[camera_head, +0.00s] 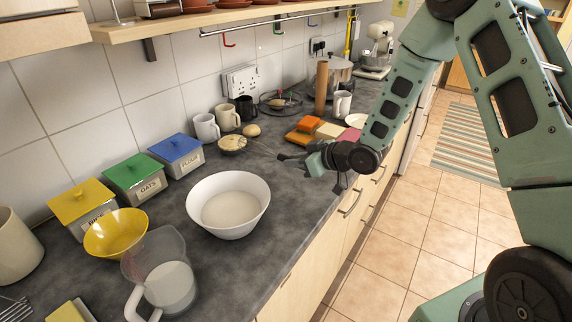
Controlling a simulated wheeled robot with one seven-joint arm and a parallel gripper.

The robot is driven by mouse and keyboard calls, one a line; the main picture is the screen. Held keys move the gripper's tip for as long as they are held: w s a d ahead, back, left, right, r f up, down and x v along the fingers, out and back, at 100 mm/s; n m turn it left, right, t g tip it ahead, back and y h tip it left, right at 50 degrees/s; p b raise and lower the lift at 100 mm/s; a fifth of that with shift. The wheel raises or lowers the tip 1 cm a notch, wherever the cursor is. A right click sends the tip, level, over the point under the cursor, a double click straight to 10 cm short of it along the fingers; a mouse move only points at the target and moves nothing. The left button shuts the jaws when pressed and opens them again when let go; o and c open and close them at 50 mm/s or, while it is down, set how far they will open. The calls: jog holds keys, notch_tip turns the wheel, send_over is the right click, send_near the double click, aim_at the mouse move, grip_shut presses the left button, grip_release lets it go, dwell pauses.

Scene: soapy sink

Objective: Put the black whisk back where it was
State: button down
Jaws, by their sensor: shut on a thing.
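My gripper (290,158) is at the end of my arm, over the front part of the dark counter, right of and behind the white bowl. It is shut on the black whisk (262,149). The whisk's thin wires point left toward a small round pale-topped dish (232,144). I cannot tell whether the wires touch the dish. The whisk's handle is mostly hidden by the gripper. The white bowl (228,204) holds a pale substance and stands clear of the gripper.
A wall rail (260,27) carries coloured hooks, including a red one (229,42). Mugs (206,127) stand behind the dish. A clear jug (160,275), yellow bowl (116,234) and lidded canisters (135,178) fill the left.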

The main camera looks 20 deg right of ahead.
aim_at(295, 191)
jog(key=shift+f+b, duration=2.45)
jog(key=shift+f, duration=0.95)
jog(key=shift+f+b, duration=0.5)
jog(key=shift+f, duration=0.15)
jog(key=c, duration=1.3)
grip_release()
jog(key=shift+o, duration=0.2)
jog(key=b+v, duration=0.1)
jog(key=v, duration=1.6)
jog(key=s+a+r+g+h, duration=0.1)
jog(key=s+a+g+h, duration=0.3)
jog(key=a, duration=0.6)
jog(key=s+a+r+g+h, duration=0.1)
jog(key=s+a+g, duration=0.2)
jog(key=s, duration=0.7)
jog(key=s+a+r+g+h, duration=0.2)
jog(key=s+a, duration=0.4)
jog(key=s, duration=0.4)
jog(key=shift+a+r+n+g, duration=0.25)
jog(key=shift+a+n+g, duration=0.1)
jog(key=shift+g, duration=0.35)
